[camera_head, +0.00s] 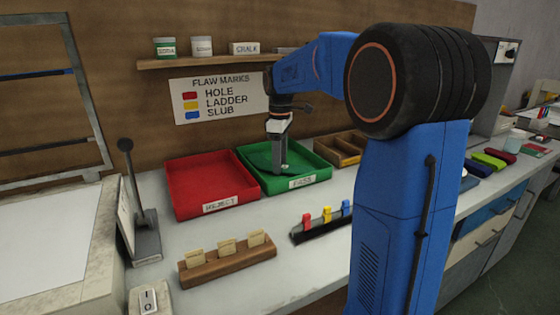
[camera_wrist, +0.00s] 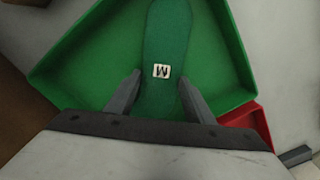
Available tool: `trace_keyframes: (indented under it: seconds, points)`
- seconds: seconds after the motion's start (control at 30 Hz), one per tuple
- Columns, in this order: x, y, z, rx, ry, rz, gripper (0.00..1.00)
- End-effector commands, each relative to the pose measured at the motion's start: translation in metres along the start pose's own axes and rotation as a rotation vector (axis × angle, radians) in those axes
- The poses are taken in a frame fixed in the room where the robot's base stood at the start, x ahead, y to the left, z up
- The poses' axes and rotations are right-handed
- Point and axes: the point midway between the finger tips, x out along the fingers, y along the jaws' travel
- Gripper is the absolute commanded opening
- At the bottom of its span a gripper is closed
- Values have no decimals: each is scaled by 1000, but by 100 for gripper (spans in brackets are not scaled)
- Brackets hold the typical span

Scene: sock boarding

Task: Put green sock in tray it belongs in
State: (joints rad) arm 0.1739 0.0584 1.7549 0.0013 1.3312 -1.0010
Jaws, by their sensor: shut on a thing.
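The green sock (camera_wrist: 168,35) lies lengthwise between my fingers in the wrist view, with a small white tag marked M on it. My gripper (camera_wrist: 160,85) is shut on it. In the head view my gripper (camera_head: 279,168) points down inside the green tray (camera_head: 322,177), labelled PASS. The dark green sock (camera_head: 259,161) shows beside the fingers there, low in the tray; I cannot tell whether it touches the floor. The green tray (camera_wrist: 105,55) surrounds the sock in the wrist view. The red tray (camera_head: 205,178), labelled REJECT, stands to its left and looks empty.
A wooden divided box (camera_head: 345,150) stands right of the green tray. In front are a wooden block with cards (camera_head: 228,262) and a black rack of coloured clips (camera_head: 322,228). The flaw marks sign (camera_head: 222,95) and a shelf (camera_head: 215,62) are on the wall behind.

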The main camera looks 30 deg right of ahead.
Motion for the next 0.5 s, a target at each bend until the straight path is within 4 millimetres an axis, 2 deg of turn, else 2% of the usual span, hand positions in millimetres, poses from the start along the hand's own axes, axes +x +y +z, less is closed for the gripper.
trace_keyframes:
  seconds: [0.2, 0.23, 0.3, 0.5]
  points:
    - [2, 0, 0, 0, 0, 0, 27]
    - [2, 0, 0, 0, 0, 0, 50]
    - [2, 0, 0, 0, 0, 0, 67]
    - [2, 0, 0, 0, 0, 0, 67]
